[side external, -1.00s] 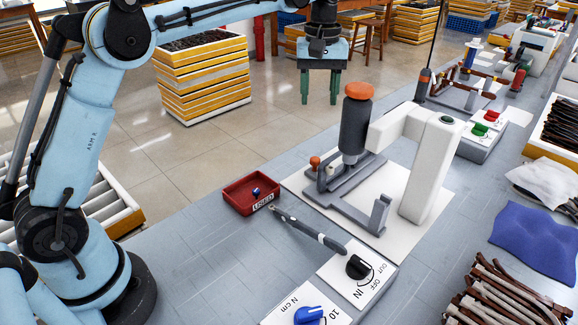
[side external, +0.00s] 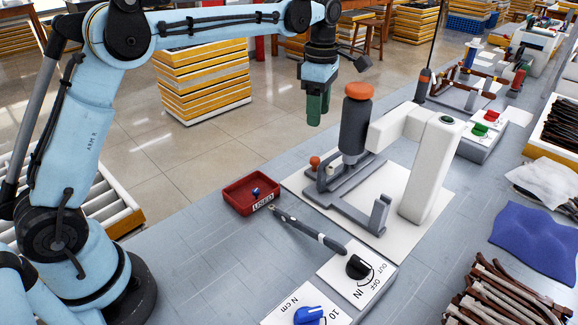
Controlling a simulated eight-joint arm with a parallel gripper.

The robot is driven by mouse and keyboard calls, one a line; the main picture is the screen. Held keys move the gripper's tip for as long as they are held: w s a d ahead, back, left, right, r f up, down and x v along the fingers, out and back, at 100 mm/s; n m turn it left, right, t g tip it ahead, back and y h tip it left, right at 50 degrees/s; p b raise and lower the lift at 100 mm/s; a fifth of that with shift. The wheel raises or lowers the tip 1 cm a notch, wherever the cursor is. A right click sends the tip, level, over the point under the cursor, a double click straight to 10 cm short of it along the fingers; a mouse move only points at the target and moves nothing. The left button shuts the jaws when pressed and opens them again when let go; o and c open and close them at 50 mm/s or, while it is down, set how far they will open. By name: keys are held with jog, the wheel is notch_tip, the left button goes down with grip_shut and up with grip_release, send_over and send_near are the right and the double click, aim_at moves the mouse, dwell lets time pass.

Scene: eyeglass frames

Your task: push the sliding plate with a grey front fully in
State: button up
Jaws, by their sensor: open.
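A grey fixture (side external: 347,206) lies on a white base sheet under an upright dark driver with an orange cap (side external: 354,128). It has a flat grey plate and an upturned grey end piece (side external: 379,214) towards the front. I take this to be the sliding plate, but I cannot tell how far in it sits. My gripper (side external: 314,118) hangs to the left of the driver, above and apart from the fixture. Its green fingers point down and are seen nearly edge-on, one behind the other. It is open, with nothing seen between the fingers.
A white arched stand (side external: 432,170) rises beside the driver. A red tray (side external: 239,197), a long dark-handled tool (side external: 308,231) and a panel with a black knob (side external: 358,266) and a blue knob (side external: 309,314) are nearby. Bare bench (side external: 200,260) lies to the left.

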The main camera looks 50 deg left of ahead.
aim_at(315, 159)
notch_tip(315, 159, down, 12)
jog(key=shift+f, duration=0.2)
dwell(0.4)
grip_shut()
dwell(0.3)
